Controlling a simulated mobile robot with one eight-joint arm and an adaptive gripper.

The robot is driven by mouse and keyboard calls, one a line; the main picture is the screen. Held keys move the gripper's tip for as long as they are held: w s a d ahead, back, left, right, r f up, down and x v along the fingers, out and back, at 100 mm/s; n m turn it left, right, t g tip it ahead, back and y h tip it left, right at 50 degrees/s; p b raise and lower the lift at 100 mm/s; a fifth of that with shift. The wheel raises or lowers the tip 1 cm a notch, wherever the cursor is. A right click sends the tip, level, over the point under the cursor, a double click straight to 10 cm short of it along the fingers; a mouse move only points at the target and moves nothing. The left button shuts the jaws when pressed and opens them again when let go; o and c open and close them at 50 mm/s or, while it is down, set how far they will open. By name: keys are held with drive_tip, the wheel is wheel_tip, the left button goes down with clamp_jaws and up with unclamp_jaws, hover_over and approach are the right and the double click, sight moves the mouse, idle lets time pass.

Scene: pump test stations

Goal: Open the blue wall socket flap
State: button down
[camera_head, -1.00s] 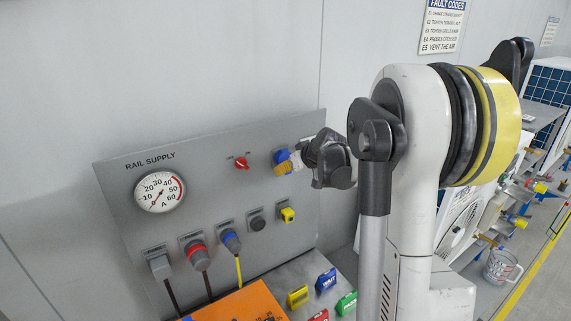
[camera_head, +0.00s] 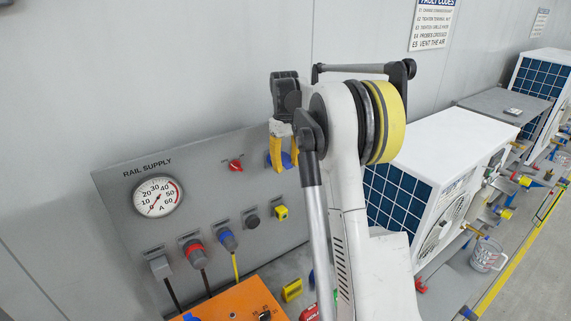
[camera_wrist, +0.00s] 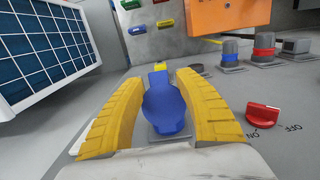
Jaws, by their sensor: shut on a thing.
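The blue wall socket flap (camera_head: 287,160) is on the grey panel at its upper right, partly hidden by my fingers. In the wrist view the flap (camera_wrist: 165,108) is a rounded blue piece above a square grey base plate. My gripper (camera_head: 283,165) comes from above, with its yellow fingers pointing down the panel. In the wrist view my gripper (camera_wrist: 168,90) has a finger on each side of the flap and is shut on it. How far the flap is tilted from the socket is hard to tell.
A red rotary switch (camera_head: 235,165) is left of the flap. Blue (camera_head: 228,241), red and grey plugs with cables sit lower on the panel, below a round gauge (camera_head: 157,196). An orange box (camera_head: 240,298) is at the bottom. A white unit with a blue grid (camera_head: 430,175) stands right.

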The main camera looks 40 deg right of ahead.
sight(283, 159)
drive_tip(key=shift+s+r+g+p, duration=0.1)
drive_tip(key=shift+r+g+p, duration=0.45)
drive_tip(key=shift+g, duration=0.65)
drive_tip(key=c, duration=0.8)
unclamp_jaws()
drive_tip(key=shift+r, duration=0.1)
drive_tip(key=shift+r, duration=0.1)
drive_tip(key=v, duration=0.7)
drive_tip(key=shift+r, duration=0.1)
